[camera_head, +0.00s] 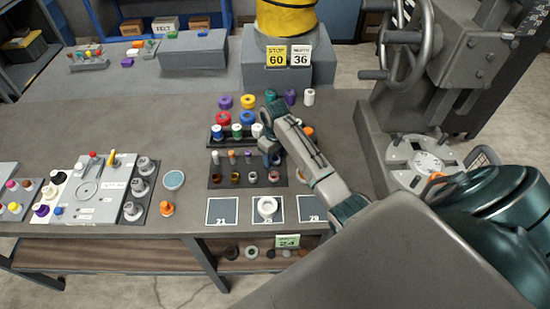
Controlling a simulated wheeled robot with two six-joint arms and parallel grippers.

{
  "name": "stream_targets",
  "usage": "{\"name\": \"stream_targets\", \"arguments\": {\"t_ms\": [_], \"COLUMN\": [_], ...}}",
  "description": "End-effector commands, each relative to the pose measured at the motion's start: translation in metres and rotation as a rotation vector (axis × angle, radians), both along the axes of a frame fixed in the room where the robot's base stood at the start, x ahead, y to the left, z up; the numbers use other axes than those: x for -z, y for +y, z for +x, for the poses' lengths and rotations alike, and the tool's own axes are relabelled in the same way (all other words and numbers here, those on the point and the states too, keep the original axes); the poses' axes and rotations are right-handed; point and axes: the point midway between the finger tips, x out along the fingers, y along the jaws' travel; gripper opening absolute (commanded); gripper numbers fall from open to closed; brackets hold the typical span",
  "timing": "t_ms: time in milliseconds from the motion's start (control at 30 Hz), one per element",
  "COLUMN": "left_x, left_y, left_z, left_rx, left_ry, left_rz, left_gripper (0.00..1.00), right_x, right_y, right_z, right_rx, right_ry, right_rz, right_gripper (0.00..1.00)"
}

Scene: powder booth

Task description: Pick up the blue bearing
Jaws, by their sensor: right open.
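My right arm reaches in from the lower right, and its gripper (268,146) points down over the right part of the dark racks, open. A small dark blue part (276,159) shows just below its jaws; whether it lies between them I cannot tell. Which of these is the blue bearing is too small to tell. My left gripper is not in view.
Several small rings stand on a dark plate (243,182) in front. A white ring (267,206) lies on a numbered square near the table's front edge. Control panels (100,185) fill the left. A press with a handwheel (408,45) stands at right.

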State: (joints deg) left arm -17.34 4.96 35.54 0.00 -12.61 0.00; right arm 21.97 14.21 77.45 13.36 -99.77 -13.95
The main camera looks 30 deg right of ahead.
Motion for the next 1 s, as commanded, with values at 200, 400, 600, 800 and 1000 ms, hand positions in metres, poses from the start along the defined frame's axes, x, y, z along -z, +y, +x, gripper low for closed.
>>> {"name": "stream_targets", "arguments": {"t_ms": [200,400,600,800,1000], "left_x": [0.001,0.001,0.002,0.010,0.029], "left_y": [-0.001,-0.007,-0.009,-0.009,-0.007], "left_z": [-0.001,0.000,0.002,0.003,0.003], "left_rx": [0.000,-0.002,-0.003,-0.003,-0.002], "left_ry": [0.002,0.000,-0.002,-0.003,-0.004], "left_rz": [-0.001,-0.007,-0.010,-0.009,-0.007], "left_gripper": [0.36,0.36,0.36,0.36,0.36], "right_x": [0.000,0.000,-0.001,-0.009,-0.033], "right_y": [0.000,0.000,0.000,0.000,0.004], "right_z": [0.000,0.000,0.000,0.001,-0.004], "right_rx": [0.000,0.000,0.000,-0.001,-0.002], "right_ry": [0.000,0.000,-0.001,-0.003,-0.002], "right_rz": [0.000,0.000,0.000,0.000,0.000], "right_gripper": [0.34,0.08,0.08,0.08,0.08]}}
